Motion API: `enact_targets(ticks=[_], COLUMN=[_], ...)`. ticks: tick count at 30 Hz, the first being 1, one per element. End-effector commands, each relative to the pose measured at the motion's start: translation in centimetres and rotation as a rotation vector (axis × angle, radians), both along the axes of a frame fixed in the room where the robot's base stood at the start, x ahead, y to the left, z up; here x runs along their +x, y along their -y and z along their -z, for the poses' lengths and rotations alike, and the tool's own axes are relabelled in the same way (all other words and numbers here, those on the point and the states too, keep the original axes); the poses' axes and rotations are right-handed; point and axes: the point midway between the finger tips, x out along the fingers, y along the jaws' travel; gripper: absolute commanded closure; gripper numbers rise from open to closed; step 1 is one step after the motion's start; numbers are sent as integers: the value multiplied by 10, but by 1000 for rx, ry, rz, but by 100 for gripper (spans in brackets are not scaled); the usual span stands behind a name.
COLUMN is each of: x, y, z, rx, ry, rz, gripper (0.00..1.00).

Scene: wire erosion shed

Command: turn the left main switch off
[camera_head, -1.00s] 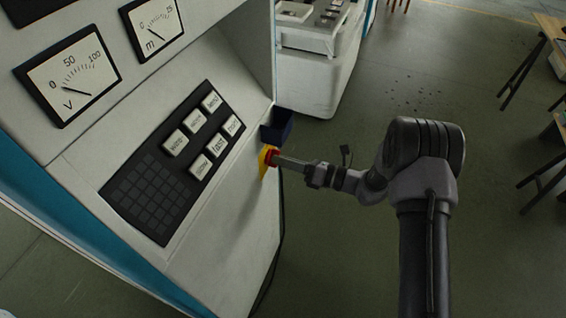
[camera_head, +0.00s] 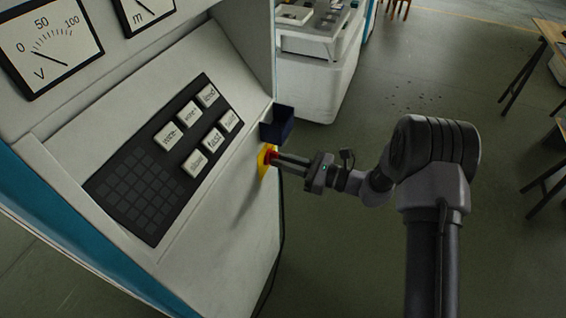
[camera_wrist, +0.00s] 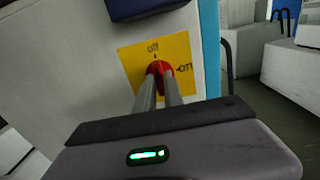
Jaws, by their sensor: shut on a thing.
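The main switch is a red knob (camera_wrist: 160,69) on a yellow plate (camera_wrist: 184,48) marked "off" at the top and "on" at the right in the wrist view. It sits on the cabinet's side face; the red knob also shows in the head view (camera_head: 268,157). My gripper (camera_wrist: 160,78) is shut on the red knob, with its two fingers reaching straight to it. The fingers cover the lower part of the knob, so its exact pointing direction is hard to tell. In the head view my gripper (camera_head: 275,158) reaches the knob from the right.
A dark blue box (camera_head: 278,124) is fixed to the cabinet just above the switch. The cabinet's sloping panel has a dark keypad (camera_head: 137,196) and several white buttons. A black cable hangs below the switch. Open floor (camera_head: 380,260) lies to the right.

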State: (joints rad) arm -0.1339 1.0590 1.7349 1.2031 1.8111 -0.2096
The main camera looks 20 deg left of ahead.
Motion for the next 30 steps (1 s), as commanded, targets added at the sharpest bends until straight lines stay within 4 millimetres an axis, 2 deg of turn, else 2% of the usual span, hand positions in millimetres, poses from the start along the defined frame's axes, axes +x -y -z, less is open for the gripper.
enact_targets(ticks=[18,19,21,22,30], x=[0,0,0,0,0], y=[0,0,0,0,0], z=[0,0,0,0,0], rx=[-3,-3,-3,-3,-3], ry=[34,34,34,34,33], rz=[0,0,0,0,0], gripper=[100,82,68,66,66])
